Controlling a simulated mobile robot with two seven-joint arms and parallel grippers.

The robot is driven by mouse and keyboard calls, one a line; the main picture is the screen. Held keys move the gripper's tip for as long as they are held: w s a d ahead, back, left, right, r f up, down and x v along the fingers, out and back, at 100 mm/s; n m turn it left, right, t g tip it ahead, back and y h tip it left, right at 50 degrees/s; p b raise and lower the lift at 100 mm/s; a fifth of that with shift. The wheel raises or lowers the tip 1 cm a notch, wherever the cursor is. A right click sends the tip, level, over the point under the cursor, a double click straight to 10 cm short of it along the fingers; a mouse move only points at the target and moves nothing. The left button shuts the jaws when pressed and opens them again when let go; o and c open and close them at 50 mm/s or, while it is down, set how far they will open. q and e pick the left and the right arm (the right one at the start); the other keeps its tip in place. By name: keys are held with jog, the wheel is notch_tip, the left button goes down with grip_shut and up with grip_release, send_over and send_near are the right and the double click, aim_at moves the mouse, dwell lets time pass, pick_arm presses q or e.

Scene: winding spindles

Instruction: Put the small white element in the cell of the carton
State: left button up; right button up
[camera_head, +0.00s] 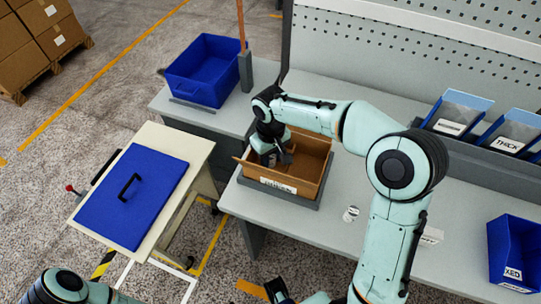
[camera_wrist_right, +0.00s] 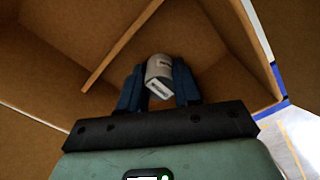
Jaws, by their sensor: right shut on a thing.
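The brown carton (camera_head: 316,150) stands open on the grey bench, with a white label on its front. My right gripper (camera_head: 275,158) reaches down into its left part. In the right wrist view the dark fingers (camera_wrist_right: 158,88) are shut on the small white element (camera_wrist_right: 158,76), a short light cylinder with a printed mark. The element is held tilted inside the carton (camera_wrist_right: 225,50), on the right side of a cardboard divider (camera_wrist_right: 120,45). I cannot tell whether it touches the floor.
A small white piece (camera_head: 351,213) lies on the bench right of the carton. Blue bins stand at the back left (camera_head: 205,70) and far right (camera_head: 515,250). A cart with a blue lid (camera_head: 130,195) is left of the bench. A post (camera_head: 243,60) rises behind the carton.

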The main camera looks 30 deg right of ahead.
jog(key=o, duration=1)
jog(key=shift+f, duration=0.1)
jog(key=shift+o, duration=0.2)
jog(key=shift+r, duration=0.35)
notch_tip(320, 180, up, 12)
jog(key=p, duration=0.2)
jog(key=shift+f, duration=0.15)
